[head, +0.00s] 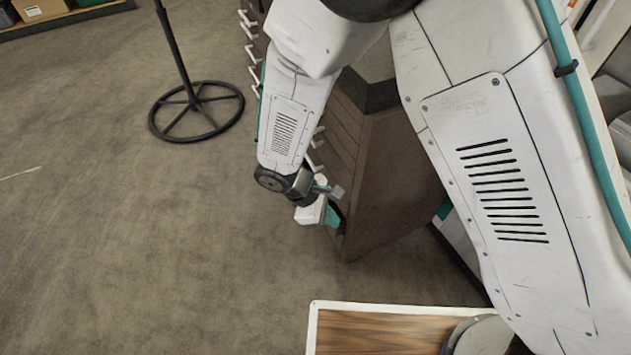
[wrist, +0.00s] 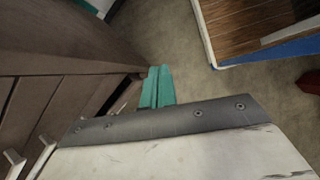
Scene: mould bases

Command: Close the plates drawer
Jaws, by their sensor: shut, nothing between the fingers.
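The drawer cabinet (head: 385,185) is dark brown wood with several white bar handles down its front. My arm hides part of that front in the head view. In the wrist view the cabinet (wrist: 60,45) fills the left side, with drawer fronts and white handles at lower left. No label shows, so I cannot tell which drawer is the plates drawer or how far it stands out. My gripper (head: 333,215) is low beside the near end of the cabinet front. Its teal fingers (wrist: 157,85) are together and empty, close to the cabinet edge; contact is unclear.
A black stand with a round wheel-like base (head: 196,111) is on the floor at upper left. A wood-topped surface with a white edge (head: 380,330) is at the bottom, and boxes (head: 40,8) are at the far upper left.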

